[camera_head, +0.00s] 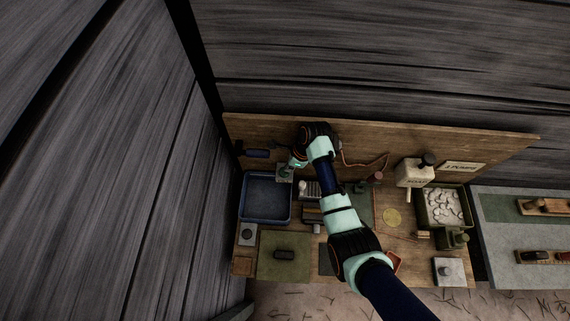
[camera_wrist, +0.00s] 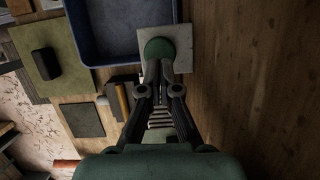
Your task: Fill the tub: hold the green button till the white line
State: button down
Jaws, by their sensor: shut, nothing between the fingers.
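The blue tub (camera_head: 267,217) stands at the left of the bench. Its corner also shows at the top of the wrist view (camera_wrist: 88,50). The round green button (camera_wrist: 158,47) sits on a pale square plate (camera_wrist: 183,42) beside the tub. My gripper (camera_wrist: 159,64) is shut and empty, with its fingertips at the button's near edge. I cannot tell whether they press it or hover over it. In the head view my gripper (camera_head: 296,164) is over the plate by the tub's upper right corner. No white line or water level is clear in the tub.
A green mat (camera_head: 270,262) with a dark block (camera_head: 285,254) lies in front of the tub. A box of pale pieces (camera_head: 429,217) and a white dispenser (camera_head: 410,176) stand at the right. A wooden backboard (camera_head: 480,143) rises behind. My arm crosses the middle of the bench.

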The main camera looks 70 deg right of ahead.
jog(key=shift+f+b, duration=0.65)
jog(key=shift+f, duration=0.65)
jog(key=shift+r, duration=0.1)
dwell(3.5)
notch_tip(320, 180, up, 6)
jog(key=p, duration=0.7)
jog(key=shift+r, duration=0.1)
jog(key=v, duration=1.1)
jog(key=shift+r, duration=0.35)
jog(key=shift+s, duration=0.15)
